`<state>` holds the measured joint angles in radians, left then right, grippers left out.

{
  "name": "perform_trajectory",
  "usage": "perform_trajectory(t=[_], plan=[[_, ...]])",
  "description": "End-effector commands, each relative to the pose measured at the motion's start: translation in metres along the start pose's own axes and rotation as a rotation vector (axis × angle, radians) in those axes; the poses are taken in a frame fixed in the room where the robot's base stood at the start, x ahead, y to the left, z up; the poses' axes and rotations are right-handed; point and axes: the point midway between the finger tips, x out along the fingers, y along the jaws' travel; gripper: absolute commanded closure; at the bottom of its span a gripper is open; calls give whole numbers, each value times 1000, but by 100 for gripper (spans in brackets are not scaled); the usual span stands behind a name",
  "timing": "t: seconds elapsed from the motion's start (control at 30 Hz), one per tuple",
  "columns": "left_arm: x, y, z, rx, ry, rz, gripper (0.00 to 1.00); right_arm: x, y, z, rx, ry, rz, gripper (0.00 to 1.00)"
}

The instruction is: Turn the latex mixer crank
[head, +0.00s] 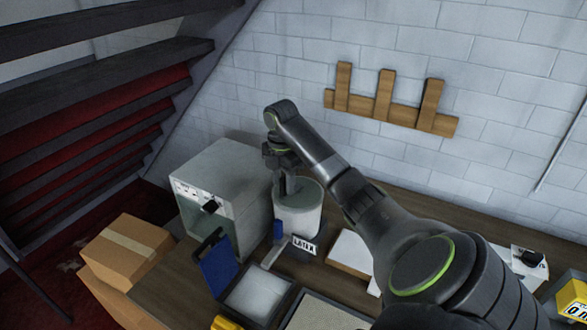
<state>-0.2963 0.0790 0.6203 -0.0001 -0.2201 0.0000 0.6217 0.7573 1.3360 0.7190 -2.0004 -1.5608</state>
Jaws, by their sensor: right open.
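The latex mixer looks like a pale grey drum (298,222) standing on the wooden bench, with a small white "LATEX" label (304,245) at its front. My right arm reaches in from the lower right. My right gripper (286,186) points down at the top of the drum, at its left rim, with its jaws open. I cannot tell whether it touches anything there. No crank can be made out clearly; the gripper covers part of the drum's top. A small blue piece (278,230) shows at the drum's lower left. My left gripper is not in view.
A grey box-shaped machine (245,165) with a dark knob stands close left of the drum. Cardboard boxes (125,250) stand at left, a yellow box (573,296) at right. A wooden rack (390,112) hangs on the wall.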

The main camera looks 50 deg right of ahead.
Motion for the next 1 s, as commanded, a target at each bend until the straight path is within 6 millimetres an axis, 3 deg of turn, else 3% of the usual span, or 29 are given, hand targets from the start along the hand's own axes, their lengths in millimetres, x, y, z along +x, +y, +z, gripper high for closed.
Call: perform_trajectory(t=[0.17, 0.47, 0.8, 1.0], plan=[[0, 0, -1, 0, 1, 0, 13, 15, -3, -11, -9, 1, -1, 58], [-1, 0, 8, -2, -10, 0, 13, 17, -4, -12, -9, 0, 0, 58], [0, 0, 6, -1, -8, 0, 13, 17, -3, -12, -9, 0, 0, 100], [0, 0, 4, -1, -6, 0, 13, 17, -3, -12, 0, -1, 0, 100]])
